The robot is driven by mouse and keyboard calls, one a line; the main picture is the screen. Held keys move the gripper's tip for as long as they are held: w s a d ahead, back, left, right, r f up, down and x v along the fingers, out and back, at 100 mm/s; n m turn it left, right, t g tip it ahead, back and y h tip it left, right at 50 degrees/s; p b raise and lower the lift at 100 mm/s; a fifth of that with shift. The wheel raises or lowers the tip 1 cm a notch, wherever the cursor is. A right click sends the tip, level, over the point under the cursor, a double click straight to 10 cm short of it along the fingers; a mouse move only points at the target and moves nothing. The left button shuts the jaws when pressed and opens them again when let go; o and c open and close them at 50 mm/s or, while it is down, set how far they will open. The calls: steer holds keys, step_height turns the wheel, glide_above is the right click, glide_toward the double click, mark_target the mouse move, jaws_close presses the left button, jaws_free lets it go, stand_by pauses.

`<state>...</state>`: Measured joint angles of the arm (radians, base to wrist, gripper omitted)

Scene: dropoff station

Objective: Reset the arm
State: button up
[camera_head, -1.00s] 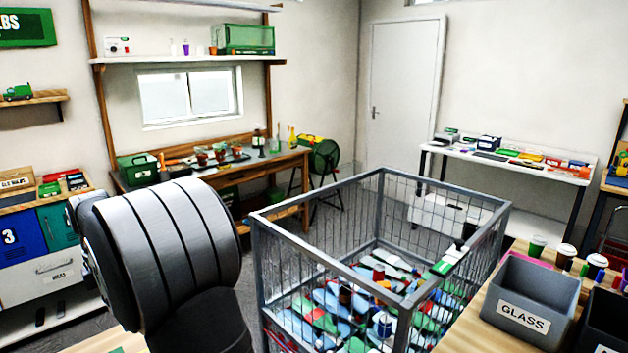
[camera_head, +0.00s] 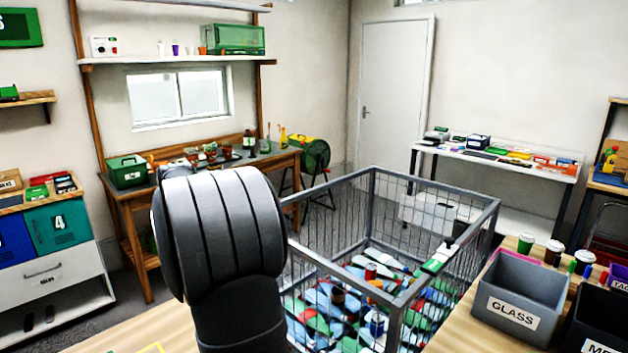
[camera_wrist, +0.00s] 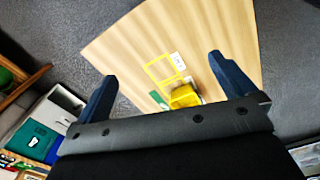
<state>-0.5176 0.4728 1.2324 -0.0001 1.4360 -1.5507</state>
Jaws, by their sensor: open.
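My gripper (camera_wrist: 161,66) shows in the wrist view with its two dark blue fingers spread wide and nothing held between them. It points down above a light wooden tabletop (camera_wrist: 130,55). A yellow object (camera_wrist: 184,97) rests on that tabletop, partly hidden behind the gripper's body. Next to it are a yellow outlined rectangle (camera_wrist: 158,68) and a small white label (camera_wrist: 178,61). In the head view only my dark, rounded arm link shows; the gripper itself is hidden there.
A wire cage bin (camera_head: 375,178) full of mixed items stands right of my arm. A grey GLASS bin (camera_head: 515,300) sits on the wooden counter at right, near several cups. A workbench (camera_head: 130,200) stands at the back left. Grey floor shows between.

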steer(key=w+d+m, duration=0.1)
steer(key=w+d, duration=0.2)
steer(key=d, duration=0.5)
steer(key=shift+w+d+m, duration=0.15)
steer(key=shift+w+m, duration=0.2)
steer(key=shift+m, duration=0.05)
